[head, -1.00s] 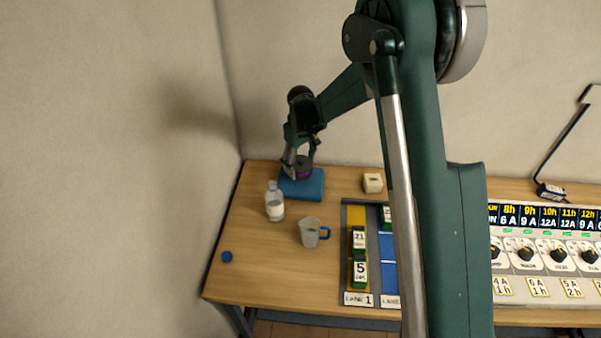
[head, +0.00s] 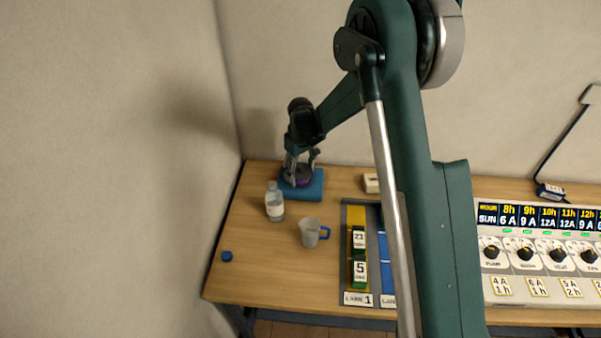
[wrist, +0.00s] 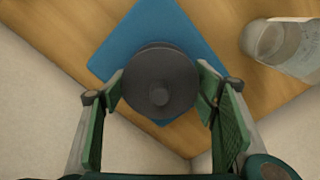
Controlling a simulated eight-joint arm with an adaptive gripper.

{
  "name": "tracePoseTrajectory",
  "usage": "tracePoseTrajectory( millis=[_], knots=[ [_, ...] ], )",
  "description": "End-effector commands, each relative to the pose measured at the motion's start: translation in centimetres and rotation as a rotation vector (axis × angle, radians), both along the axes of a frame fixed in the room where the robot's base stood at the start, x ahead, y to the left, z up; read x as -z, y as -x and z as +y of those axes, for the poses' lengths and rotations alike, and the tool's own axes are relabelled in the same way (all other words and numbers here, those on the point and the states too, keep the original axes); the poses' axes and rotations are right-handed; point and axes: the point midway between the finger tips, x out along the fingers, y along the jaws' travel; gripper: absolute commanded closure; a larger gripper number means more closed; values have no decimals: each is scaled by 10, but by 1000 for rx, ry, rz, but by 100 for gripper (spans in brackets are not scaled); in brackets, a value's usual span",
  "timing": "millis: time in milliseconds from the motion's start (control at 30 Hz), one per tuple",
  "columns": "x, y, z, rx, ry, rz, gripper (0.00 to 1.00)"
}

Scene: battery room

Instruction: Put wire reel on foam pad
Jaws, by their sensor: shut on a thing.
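The wire reel (head: 304,182) is dark with a purple part. In the wrist view the reel (wrist: 160,80) is a dark round disc with a raised hub, seen from above. The blue foam pad (head: 315,192) lies on the bench at the back left. It also shows under and around the reel in the wrist view (wrist: 140,30). My gripper (head: 301,173) points down over the pad, its fingers shut on the reel from two sides (wrist: 160,88). The reel is over the pad, very low; their contact is hidden.
A clear bottle (head: 274,203) stands close in front-left of the pad. A grey cup (head: 310,232) with a blue handle is nearer the front. A cream block (head: 371,183) sits right of the pad, a lane tray (head: 345,250) further forward. A blue cap (head: 227,256) lies front left.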

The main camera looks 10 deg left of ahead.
Motion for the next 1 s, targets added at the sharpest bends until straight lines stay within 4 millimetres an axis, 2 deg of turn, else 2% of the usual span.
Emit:
tracePoseTrajectory(
  millis=[367, 400, 500, 1000],
  knots=[
    [4, 0, 0, 0, 0, 0, 59],
    [4, 0, 0, 0, 0, 0, 39],
    [3, 0, 0, 0, 0, 0, 26],
    [0, 0, 0, 0, 0, 0, 26]
  ],
)
